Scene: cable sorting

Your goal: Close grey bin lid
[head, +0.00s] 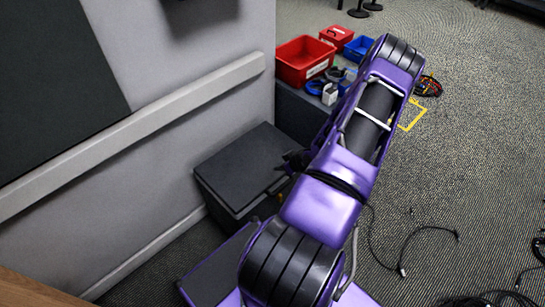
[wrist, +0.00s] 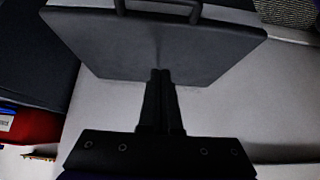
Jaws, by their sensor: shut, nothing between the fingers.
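The grey bin (head: 215,205) stands against the wall in the head view. Its dark grey lid (head: 240,160) lies about flat across the top; I cannot tell whether it is fully seated. In the wrist view the lid (wrist: 120,45) fills the upper middle as a dark panel, with a handle (wrist: 160,12) along its far edge. My gripper (wrist: 160,74) is shut and empty, its fingertips over or against the panel's near edge; contact is unclear. In the head view my gripper (head: 294,160) is at the bin's right side, mostly hidden by my arm.
A dark low table (head: 298,112) right of the bin holds a red bin (head: 305,62), a smaller red box (head: 337,36), a blue box (head: 360,48) and cable coils. The wall (head: 170,130) is close on the left. Loose cables (head: 405,250) lie on the carpet at right.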

